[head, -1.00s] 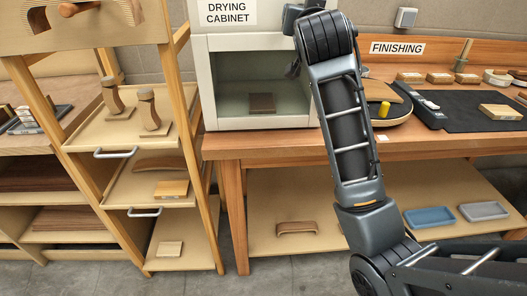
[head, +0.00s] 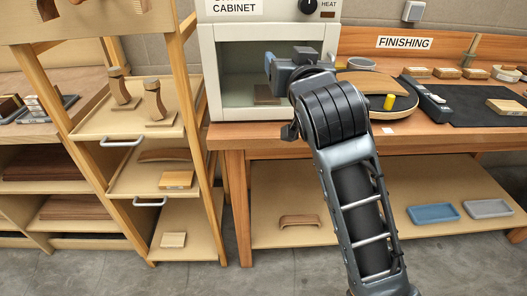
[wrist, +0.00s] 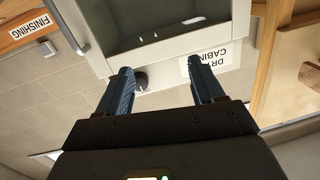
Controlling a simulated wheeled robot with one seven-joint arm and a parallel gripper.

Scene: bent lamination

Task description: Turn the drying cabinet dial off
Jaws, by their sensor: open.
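The white drying cabinet (head: 208,75) stands on the wooden bench in the head view. Its round black dial (head: 308,6) is at the top edge of that view, beside a HEAT label. Which way the dial is turned cannot be made out. My gripper (wrist: 162,88) is open and empty. In the wrist view, which is upside down, the dial (wrist: 141,80) shows between the fingers, nearer the left one, and apart from them. In the head view my gripper (head: 283,68) is in front of the cabinet's window, below the dial; its fingertips are unclear there.
A brown block (head: 265,93) sits inside the cabinet. A round tray with a yellow piece (head: 389,101) stands right of it on the bench. A wooden rack (head: 190,120) stands close on the left. The grey floor (head: 200,280) in front is clear.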

